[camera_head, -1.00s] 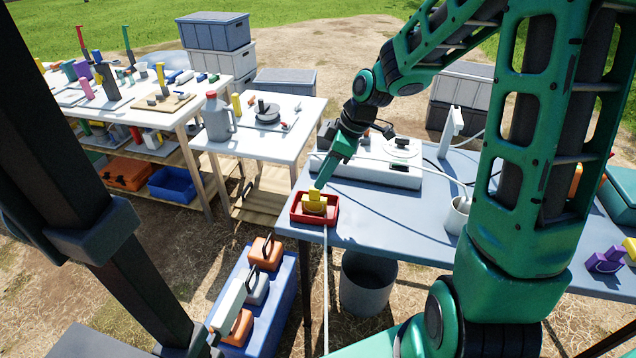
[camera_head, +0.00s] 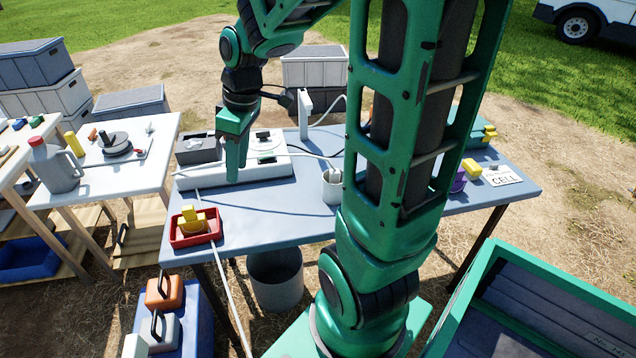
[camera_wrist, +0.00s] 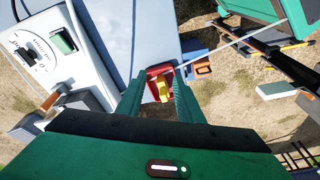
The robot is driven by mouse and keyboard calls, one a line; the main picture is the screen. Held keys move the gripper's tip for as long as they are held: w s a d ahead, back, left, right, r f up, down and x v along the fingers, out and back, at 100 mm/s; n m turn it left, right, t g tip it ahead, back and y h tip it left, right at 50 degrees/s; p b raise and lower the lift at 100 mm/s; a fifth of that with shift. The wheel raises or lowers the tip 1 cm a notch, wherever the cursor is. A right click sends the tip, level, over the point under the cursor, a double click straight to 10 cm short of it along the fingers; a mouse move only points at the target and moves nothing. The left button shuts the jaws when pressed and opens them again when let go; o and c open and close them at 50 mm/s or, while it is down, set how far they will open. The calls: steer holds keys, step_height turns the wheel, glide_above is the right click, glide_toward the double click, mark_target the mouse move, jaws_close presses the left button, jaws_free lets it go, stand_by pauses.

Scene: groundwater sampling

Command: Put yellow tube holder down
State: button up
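The yellow tube holder (camera_head: 192,218) sits in the small red tray (camera_head: 178,242) at the left front corner of the blue-grey table. In the wrist view the holder (camera_wrist: 163,91) and the red tray (camera_wrist: 154,72) show beyond and between my fingers. My gripper (camera_head: 236,168) hangs above the table, to the right of the tray and apart from it. In the wrist view my gripper (camera_wrist: 160,84) has its fingers spread, with nothing held between them.
A white instrument box (camera_head: 262,168) stands behind my gripper, and a grey cup (camera_head: 332,188) stands to its right. A thin pale rod or tube (camera_head: 222,275) runs down past the tray. A purple piece (camera_head: 458,183) and another yellow piece (camera_head: 472,168) lie at the table's right.

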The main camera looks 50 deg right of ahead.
steer(key=s+d+m+g, duration=0.1)
steer(key=s+d+m, duration=0.2)
steer(key=s+m, duration=0.3)
steer(key=s+d+m+g+h, duration=0.1)
steer(key=s+d+m, duration=0.3)
steer(key=s, duration=1.1)
steer(key=m, duration=0.2)
steer(key=shift+r+m, duration=0.3)
steer(key=shift+m, duration=0.1)
